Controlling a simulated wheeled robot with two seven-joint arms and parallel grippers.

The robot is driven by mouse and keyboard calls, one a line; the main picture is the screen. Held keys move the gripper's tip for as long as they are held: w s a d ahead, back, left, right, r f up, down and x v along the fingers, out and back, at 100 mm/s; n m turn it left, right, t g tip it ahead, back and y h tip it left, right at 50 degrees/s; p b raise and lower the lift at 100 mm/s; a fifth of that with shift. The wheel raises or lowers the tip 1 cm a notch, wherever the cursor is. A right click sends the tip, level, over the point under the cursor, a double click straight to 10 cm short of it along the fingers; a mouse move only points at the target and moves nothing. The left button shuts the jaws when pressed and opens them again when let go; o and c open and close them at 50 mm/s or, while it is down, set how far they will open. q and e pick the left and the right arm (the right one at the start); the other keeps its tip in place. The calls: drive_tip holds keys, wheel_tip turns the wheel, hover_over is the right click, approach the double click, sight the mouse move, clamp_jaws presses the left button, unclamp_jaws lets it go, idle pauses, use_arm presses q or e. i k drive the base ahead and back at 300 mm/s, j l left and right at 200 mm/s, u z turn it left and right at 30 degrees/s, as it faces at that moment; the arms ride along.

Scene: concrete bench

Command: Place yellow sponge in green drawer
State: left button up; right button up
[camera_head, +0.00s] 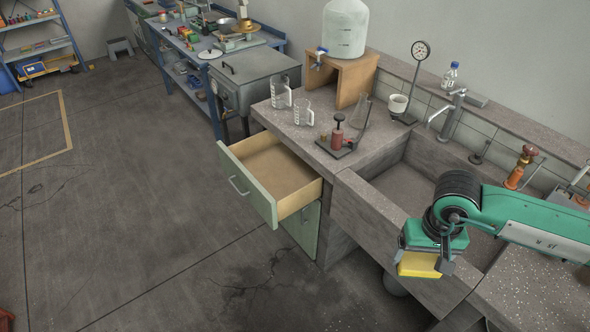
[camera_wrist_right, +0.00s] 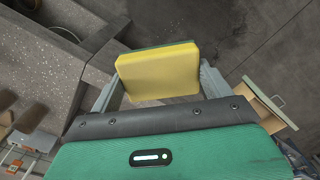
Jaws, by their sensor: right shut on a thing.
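The yellow sponge (camera_head: 418,264) is held in my right gripper (camera_head: 428,256), at the front edge of the sink in the head view. In the right wrist view the sponge (camera_wrist_right: 158,72) sits between the two fingers (camera_wrist_right: 158,84), with a thin dark green layer along its far side. The green drawer (camera_head: 250,188) is pulled open from the bench, left of the gripper. Its tan inside looks empty. The drawer also shows at the right of the wrist view (camera_wrist_right: 268,104). My left gripper is not in view.
The concrete sink (camera_head: 400,190) lies behind the gripper. Open floor (camera_head: 150,220) lies left of the drawer.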

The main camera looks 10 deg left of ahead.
sight(272, 179)
drive_tip(key=i+j+u, duration=0.7)
drive_tip(key=i+j, duration=0.3)
drive_tip(key=i, duration=0.15)
drive_tip(key=i+j, duration=0.15)
drive_tip(key=i, duration=0.2)
